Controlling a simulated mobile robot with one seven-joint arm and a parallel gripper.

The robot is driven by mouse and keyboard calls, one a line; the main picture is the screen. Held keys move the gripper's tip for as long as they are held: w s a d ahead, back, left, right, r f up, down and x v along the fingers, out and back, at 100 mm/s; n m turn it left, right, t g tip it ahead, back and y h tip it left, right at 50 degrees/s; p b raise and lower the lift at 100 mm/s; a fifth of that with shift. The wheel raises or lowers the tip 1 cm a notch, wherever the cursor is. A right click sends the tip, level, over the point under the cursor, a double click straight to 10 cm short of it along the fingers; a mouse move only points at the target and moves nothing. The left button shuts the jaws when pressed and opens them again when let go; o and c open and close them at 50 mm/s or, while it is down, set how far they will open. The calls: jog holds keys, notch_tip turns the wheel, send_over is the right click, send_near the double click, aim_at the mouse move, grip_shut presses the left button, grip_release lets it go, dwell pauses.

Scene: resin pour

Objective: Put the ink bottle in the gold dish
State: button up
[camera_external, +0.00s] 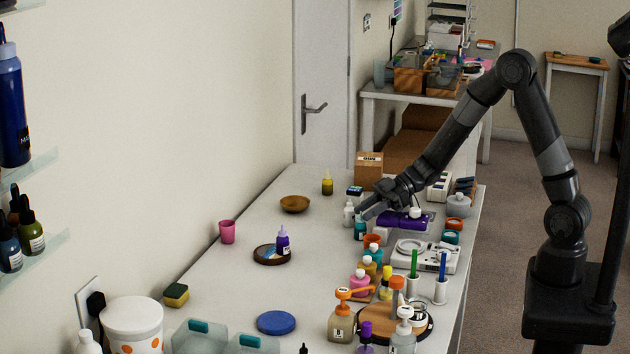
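The gold dish (295,204) is a shallow round brownish-gold bowl, sitting on the table left of my gripper; it looks empty. Several small dropper-style bottles could be the ink bottle, and I cannot tell which: a white one (348,214), a teal one (360,229), a purple one (283,241) on a dark round tray, and a yellow-green one (327,184) at the back. My gripper (364,211) points left, low over the table near the white and teal bottles. Its fingers look spread, with nothing visible held between them.
Paint bottles, pump bottles and a white scale (424,254) crowd the table's right side. A cardboard box (369,168) stands at the back. A pink cup (227,232) is at the left. Table around the dish is clear.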

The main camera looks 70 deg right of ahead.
jog(key=x, duration=0.2)
jog(key=shift+w+a+f, duration=0.1)
jog(key=shift+w+a, duration=0.05)
jog(key=shift+a, duration=0.05)
jog(key=shift+c, duration=0.2)
grip_shut()
jog(key=shift+d, duration=0.1)
jog(key=d+r, duration=0.8)
jog(key=d, duration=0.6)
jog(key=w+d+r+m+t+h, duration=0.2)
jog(key=w+d+m+h, duration=0.2)
jog(key=w, duration=0.4)
jog(key=w+d+r+m+t+h, duration=0.1)
jog(key=w+d+m+h, duration=0.3)
jog(key=w, duration=0.4)
jog(key=shift+r+m+t+h, duration=0.4)
jog(key=shift+m+h, duration=0.1)
jog(key=shift+h, duration=0.3)
